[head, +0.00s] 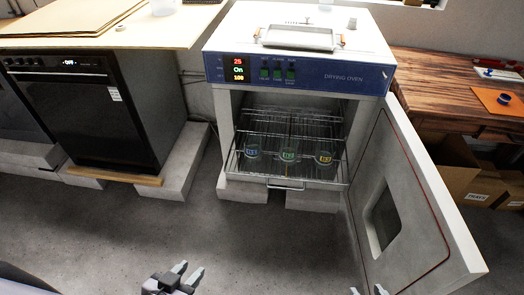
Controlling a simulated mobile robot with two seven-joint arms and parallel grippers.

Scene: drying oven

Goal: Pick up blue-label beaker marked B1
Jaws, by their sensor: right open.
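Three clear beakers stand in a row on the wire rack (272,181) inside the open drying oven. The left beaker (253,150) has a blue label, the middle beaker (288,152) a greenish one, and the right beaker (323,157) a yellow-orange one. The marks on the labels are too small to read surely. My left gripper (188,271) is at the bottom edge, open and empty, well in front of and below the oven. My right gripper (367,291) shows only its fingertips at the bottom edge, apart and empty, near the open door.
The oven door (425,200) is swung open to the right and stands out over the floor. A rack handle (286,187) sticks out at the front. A black appliance (85,110) stands left, a wooden table (440,85) right. The floor before the oven is clear.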

